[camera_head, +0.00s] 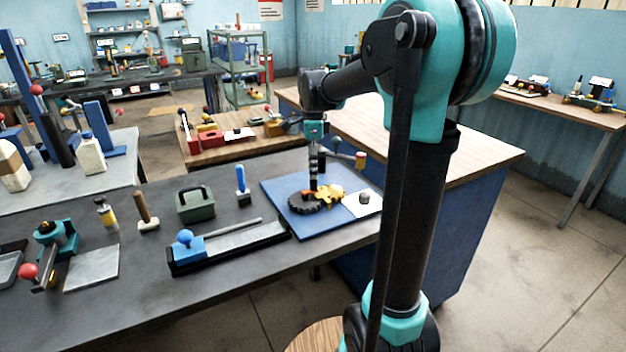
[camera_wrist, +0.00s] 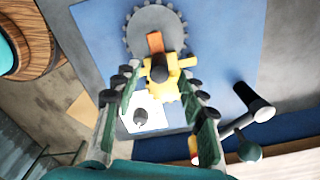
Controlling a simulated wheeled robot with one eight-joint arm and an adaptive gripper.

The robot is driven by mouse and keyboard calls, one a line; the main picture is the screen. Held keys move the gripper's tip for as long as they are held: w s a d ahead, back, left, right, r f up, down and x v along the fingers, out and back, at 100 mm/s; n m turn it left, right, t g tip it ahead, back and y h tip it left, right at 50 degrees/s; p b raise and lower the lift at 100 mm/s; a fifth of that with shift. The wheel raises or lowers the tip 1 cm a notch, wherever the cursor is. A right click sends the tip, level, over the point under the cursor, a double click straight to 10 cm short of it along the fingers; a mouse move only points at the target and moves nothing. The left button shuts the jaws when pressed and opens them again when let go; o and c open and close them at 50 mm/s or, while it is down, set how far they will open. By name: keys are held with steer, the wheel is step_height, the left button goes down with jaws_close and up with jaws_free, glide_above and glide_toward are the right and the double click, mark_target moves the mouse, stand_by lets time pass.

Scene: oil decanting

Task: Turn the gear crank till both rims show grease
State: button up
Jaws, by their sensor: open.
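A dark toothed gear (camera_head: 304,204) lies on a blue board (camera_head: 282,191) and meshes with or sits beside a yellow gear (camera_head: 332,192). In the wrist view the dark gear (camera_wrist: 150,32) is at the top and the yellow gear (camera_wrist: 165,92) below it. An orange piece (camera_wrist: 154,42) and a black round knob (camera_wrist: 160,69) sit where they meet, likely the crank. My gripper (camera_wrist: 163,86) is open; its fingers stand either side of the yellow gear and knob, apart from the knob in the picture. In the head view my gripper (camera_head: 314,176) is above the gears. Grease on the rims cannot be made out.
A white card (camera_head: 353,204) with a grey post (camera_head: 364,197) is beside the gears. A black cylinder (camera_wrist: 252,100) and a rod with a green ball (camera_wrist: 248,151) stand close right of my gripper in the wrist view. A blue-knobbed slide (camera_head: 186,243) is left of the board.

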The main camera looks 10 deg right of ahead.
mark_target(313, 189)
steer(key=shift+f, duration=2.3)
jaws_close()
